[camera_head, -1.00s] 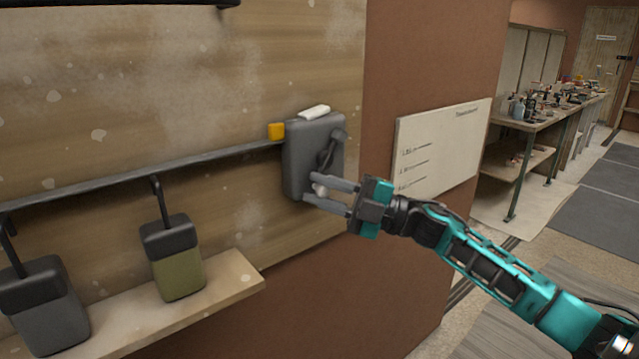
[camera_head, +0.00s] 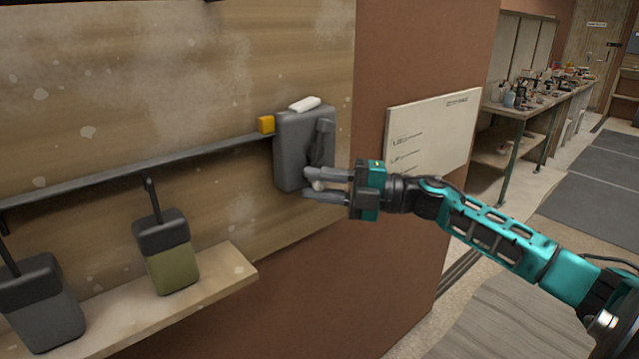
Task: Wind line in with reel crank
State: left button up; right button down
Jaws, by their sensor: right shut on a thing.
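The reel (camera_head: 291,152) is a dark grey box fixed to the plaster-spotted wooden board, at the right end of a dark rail. Its black crank (camera_head: 322,143) is on the right part of its front face. The crank's pale knob (camera_head: 319,185) is at the lower end, near the bottom right of the box. My right gripper (camera_head: 312,184) comes in from the right, with its two grey fingers shut on the knob, one above and one below it. The line itself cannot be made out. My left gripper is not in view.
A yellow block (camera_head: 266,124) sits on the rail (camera_head: 150,166) beside the reel, and a white piece (camera_head: 305,104) lies on top of it. A white notice board (camera_head: 430,125) is right of the reel.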

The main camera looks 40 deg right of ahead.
jog(key=c, duration=0.9)
grip_release()
jog(key=shift+s, duration=0.1)
jog(key=v, duration=1.2)
jog(key=shift+s+d, duration=0.2)
jog(key=shift+d, duration=0.1)
jog(key=s+a+f+m+t+h, duration=0.1)
jog(key=a+f+m+t+h, duration=0.1)
jog(key=a+f+m+h, duration=0.6)
jog(key=s+a+f+m+t+h, duration=0.1)
jog(key=f+m+t+h, duration=0.15)
jog(key=f+m, duration=1)
jog(key=s+a+f+m+g+h, duration=0.1)
jog(key=s+a+f+m+g, duration=0.1)
jog(key=a+f, duration=0.4)
jog(key=s+a+f+m+g, duration=0.1)
jog(key=s+a+f+g, duration=0.3)
jog(key=a, duration=0.6)
notch_tip(320, 180, down, 3)
jog(key=shift+s+r+m+h, duration=0.2)
jog(key=shift+s+m+h, duration=0.15)
jog(key=shift+s, duration=0.6)
